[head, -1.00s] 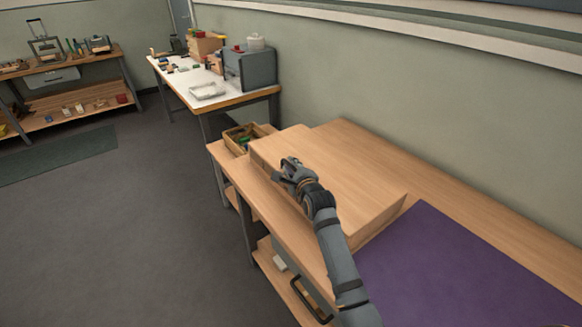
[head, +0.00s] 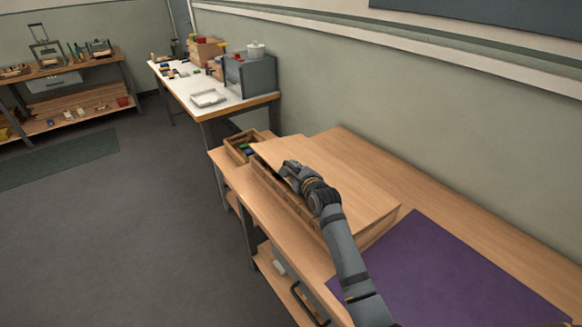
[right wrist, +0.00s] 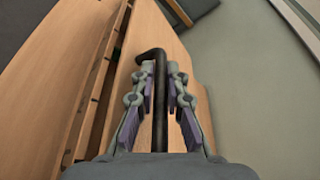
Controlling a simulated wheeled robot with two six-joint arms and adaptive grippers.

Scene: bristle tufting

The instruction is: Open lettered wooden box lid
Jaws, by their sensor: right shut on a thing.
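The wooden box (head: 262,183) sits on the workbench. Its broad plain lid (head: 345,180) is tilted up a little along the side facing the aisle, leaving a dark gap above the box wall. My right gripper (head: 287,170) is at that raised edge. In the right wrist view, my right gripper (right wrist: 158,78) is shut on a dark bar with a bent end (right wrist: 152,55), close against the lid (right wrist: 170,45). Whether the bar is fixed to the lid is unclear. No letters can be read. My left gripper is out of view.
A purple mat (head: 440,275) lies on the bench near the box. A small open wooden tray (head: 240,146) with coloured items stands beyond it. The wall (head: 430,130) runs behind the bench. The aisle floor (head: 130,230) is clear.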

